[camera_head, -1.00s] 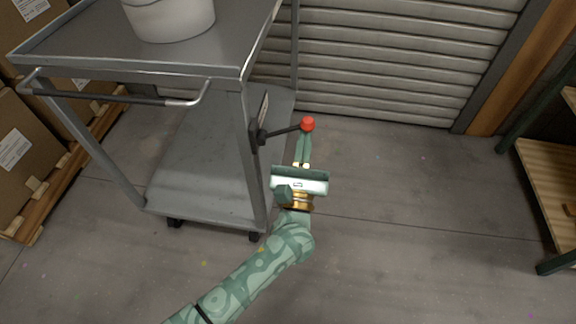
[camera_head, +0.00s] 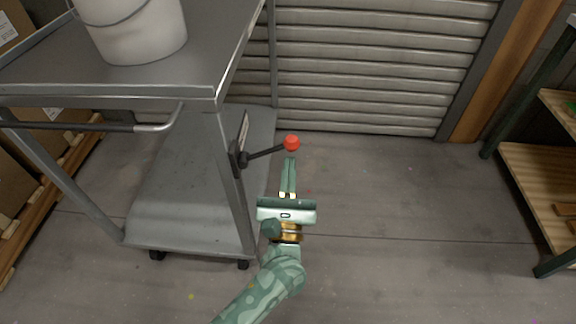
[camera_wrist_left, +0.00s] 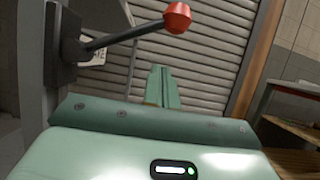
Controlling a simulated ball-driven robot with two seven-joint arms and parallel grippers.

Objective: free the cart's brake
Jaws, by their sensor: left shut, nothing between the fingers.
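The grey cart (camera_head: 190,205) stands at the left of the head view. Its brake lever (camera_head: 266,153) is a black rod with a red ball knob (camera_head: 291,143), sticking out to the right from a black mount on the cart's near right post. My left gripper (camera_head: 290,161) is shut and empty, its fingertips just below the red knob; I cannot tell whether they touch. In the left wrist view the lever (camera_wrist_left: 128,34) slopes up to the right, and the red knob (camera_wrist_left: 177,17) is above and slightly right of the shut fingers (camera_wrist_left: 160,82). My right gripper is not in view.
A white bucket (camera_head: 135,30) stands on the cart's top shelf. A ribbed shutter (camera_head: 380,65) closes off the back. A wooden-shelved rack (camera_head: 535,180) stands at the right, and cardboard boxes are at the left. The floor (camera_head: 410,210) between cart and rack is clear.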

